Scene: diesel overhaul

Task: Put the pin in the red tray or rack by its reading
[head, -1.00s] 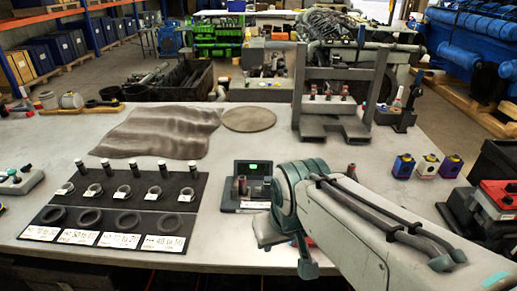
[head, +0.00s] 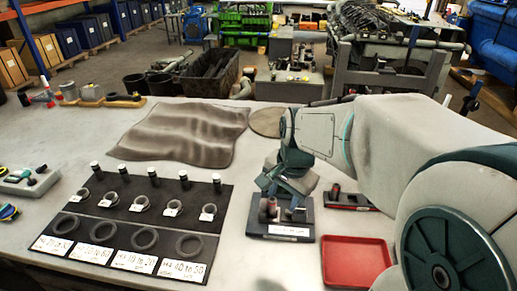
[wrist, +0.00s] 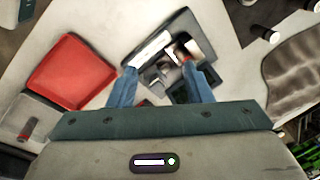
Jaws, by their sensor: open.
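The gauge stand (head: 290,234) is a dark block with a white label on its front edge, on the grey table. A brown upright pin (head: 271,207) stands at its left side. My gripper (head: 287,190) hangs over the stand and hides its display. In the wrist view the stand (wrist: 151,49) lies beyond and between my two blue fingers, which are apart and hold nothing (wrist: 163,86). The red tray (head: 356,264) is empty, right of and nearer than the stand; it also shows in the wrist view (wrist: 72,74). The black rack (head: 190,222) lies to the left.
The rack has several pegs, metal rings and dark rings above white range labels (head: 131,262), too small to read surely. A dark holder with red parts (head: 347,200) is right of the stand.

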